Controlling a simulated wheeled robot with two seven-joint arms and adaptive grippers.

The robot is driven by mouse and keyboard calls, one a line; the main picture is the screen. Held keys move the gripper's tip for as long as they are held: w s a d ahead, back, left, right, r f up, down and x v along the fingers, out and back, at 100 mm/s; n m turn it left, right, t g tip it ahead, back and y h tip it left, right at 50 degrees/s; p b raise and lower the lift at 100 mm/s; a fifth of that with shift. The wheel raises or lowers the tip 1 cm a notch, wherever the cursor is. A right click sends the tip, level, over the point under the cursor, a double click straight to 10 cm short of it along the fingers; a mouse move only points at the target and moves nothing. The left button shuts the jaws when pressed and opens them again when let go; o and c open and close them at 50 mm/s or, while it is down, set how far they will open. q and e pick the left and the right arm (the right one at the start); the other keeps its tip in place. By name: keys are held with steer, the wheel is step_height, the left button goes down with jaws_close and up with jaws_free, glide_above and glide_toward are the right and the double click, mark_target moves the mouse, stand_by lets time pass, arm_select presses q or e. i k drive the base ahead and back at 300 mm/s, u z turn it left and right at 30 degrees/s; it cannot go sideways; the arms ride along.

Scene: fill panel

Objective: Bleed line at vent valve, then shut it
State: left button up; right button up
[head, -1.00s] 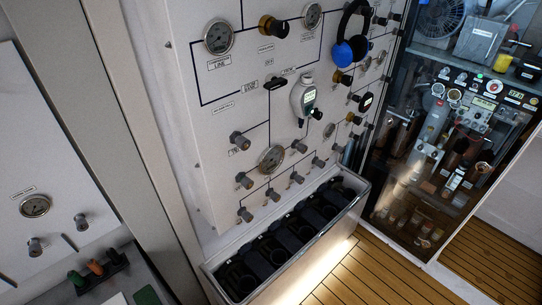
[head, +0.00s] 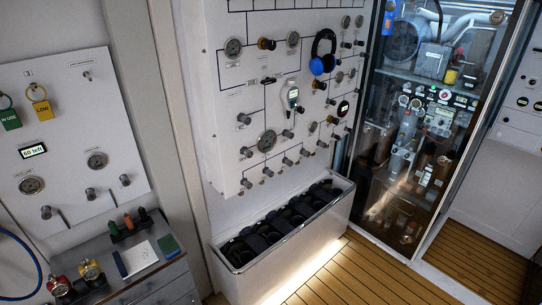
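A white fill panel (head: 230,110) with gauges, lines and several valve knobs hangs on the wall in the middle of the head view. Grey knobs such as one at its lower left (head: 246,152) and a black-and-brass knob (head: 266,44) near the top stick out from it. A large gauge (head: 267,141) sits low on the panel. The labels are too small to read, so I cannot tell which knob is the vent valve. A smaller panel (head: 75,130) at the left also carries gauges and knobs. Neither of my grippers is in view.
A grey bin with black slots (head: 335,215) stands below the fill panel. A bench (head: 150,285) at lower left holds a notepad and several tools. A glass-fronted cabinet (head: 385,235) is at the right. The wooden floor (head: 375,275) is clear.

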mark_target(248, 154)
steer(key=z, duration=0.7)
steer(key=i, duration=1.25)
steer(key=u, duration=0.55)
steer(key=i, duration=0.5)
steer(key=u, duration=0.35)
